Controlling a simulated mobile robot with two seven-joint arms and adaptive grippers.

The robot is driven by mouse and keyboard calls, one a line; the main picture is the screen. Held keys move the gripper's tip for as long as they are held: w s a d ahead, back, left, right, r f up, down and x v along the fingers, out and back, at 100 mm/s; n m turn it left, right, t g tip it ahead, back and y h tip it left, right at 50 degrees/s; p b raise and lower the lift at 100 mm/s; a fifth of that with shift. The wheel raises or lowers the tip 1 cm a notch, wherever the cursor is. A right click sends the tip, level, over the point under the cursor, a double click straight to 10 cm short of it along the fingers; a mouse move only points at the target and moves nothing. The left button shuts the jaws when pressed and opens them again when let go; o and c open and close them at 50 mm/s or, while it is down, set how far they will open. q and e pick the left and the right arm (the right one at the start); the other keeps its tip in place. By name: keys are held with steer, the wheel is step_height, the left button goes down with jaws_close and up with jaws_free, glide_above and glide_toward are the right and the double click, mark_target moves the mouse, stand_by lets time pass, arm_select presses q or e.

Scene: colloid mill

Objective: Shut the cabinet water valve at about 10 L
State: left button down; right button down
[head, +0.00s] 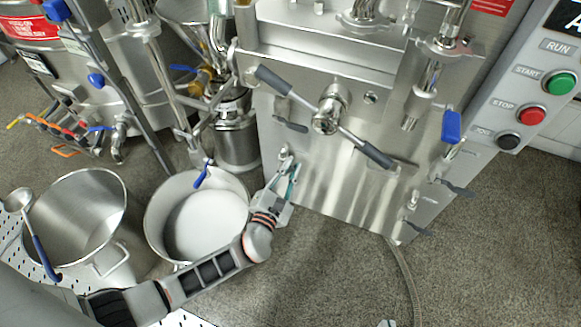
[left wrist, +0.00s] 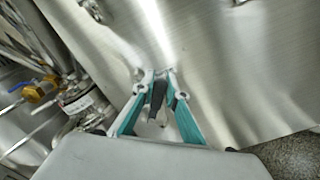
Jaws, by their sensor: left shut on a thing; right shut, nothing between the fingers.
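The steel cabinet (head: 310,180) stands in the middle of the head view. A small valve (head: 285,153) sits low on its front, near the left edge. My left gripper (head: 288,178) is at this valve. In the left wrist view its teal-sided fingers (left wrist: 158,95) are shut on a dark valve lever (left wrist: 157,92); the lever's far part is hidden. A steel pot (head: 160,195) left of the gripper holds a pale, whitish content (head: 207,220); no litre mark is readable. Only a small tip of my right gripper (head: 387,323) shows at the bottom edge, away from the cabinet.
A second steel pot (head: 75,210) stands at the left with a ladle (head: 40,245). A blue valve lever (head: 203,174) is above the filled pot. A two-armed grey-gripped handle (head: 325,120) juts from the cabinet. A control panel (head: 535,95) is at right. Floor at lower right is mostly clear.

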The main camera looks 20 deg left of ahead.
arm_select(q)
steer(key=shift+f, duration=0.1)
steer(key=c, duration=2)
jaws_free()
